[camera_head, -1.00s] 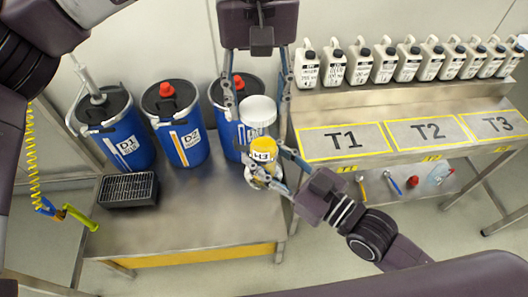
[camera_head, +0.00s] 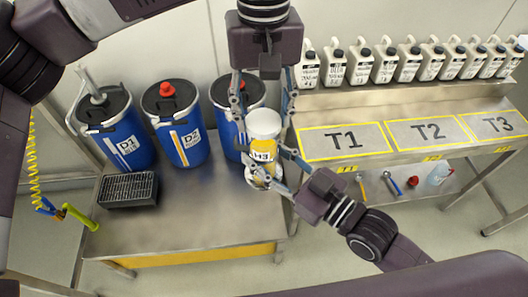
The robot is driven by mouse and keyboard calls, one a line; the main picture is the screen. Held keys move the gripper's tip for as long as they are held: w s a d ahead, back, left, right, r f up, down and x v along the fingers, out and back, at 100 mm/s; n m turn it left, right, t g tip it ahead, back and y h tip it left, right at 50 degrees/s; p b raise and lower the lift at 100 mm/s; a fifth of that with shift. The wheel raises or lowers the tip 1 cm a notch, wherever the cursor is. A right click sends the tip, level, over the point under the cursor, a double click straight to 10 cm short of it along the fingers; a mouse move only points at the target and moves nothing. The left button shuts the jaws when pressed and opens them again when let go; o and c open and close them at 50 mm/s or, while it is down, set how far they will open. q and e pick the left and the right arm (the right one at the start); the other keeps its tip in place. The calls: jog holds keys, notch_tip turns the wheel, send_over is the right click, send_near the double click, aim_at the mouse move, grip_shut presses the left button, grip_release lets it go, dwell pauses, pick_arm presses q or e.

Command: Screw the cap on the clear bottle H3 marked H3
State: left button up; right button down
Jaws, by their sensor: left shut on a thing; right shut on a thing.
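The clear bottle H3 (camera_head: 262,169) stands upright at the right end of the steel table, with yellow contents and a yellow-edged H3 label. My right gripper (camera_head: 267,174) is shut around its lower part from the right. My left gripper (camera_head: 263,119) points down from above, with its fingers on both sides of the white cap (camera_head: 263,124) and shut on it. The cap is directly over the bottle and hides its mouth. I cannot tell whether the threads are engaged.
Blue drums D1 (camera_head: 122,140) and D2 (camera_head: 180,130) and a third blue drum (camera_head: 222,125) stand behind. A black grated box (camera_head: 128,190) is at the left. White canisters (camera_head: 384,66) line the shelf above areas T1 to T3. The steel table's front (camera_head: 190,225) is clear.

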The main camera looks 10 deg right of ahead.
aim_at(263, 121)
pick_arm(q)
jog(key=shift+f, duration=0.25)
dwell(0.7)
jog(key=shift+f, duration=0.8)
jog(key=shift+f, duration=0.55)
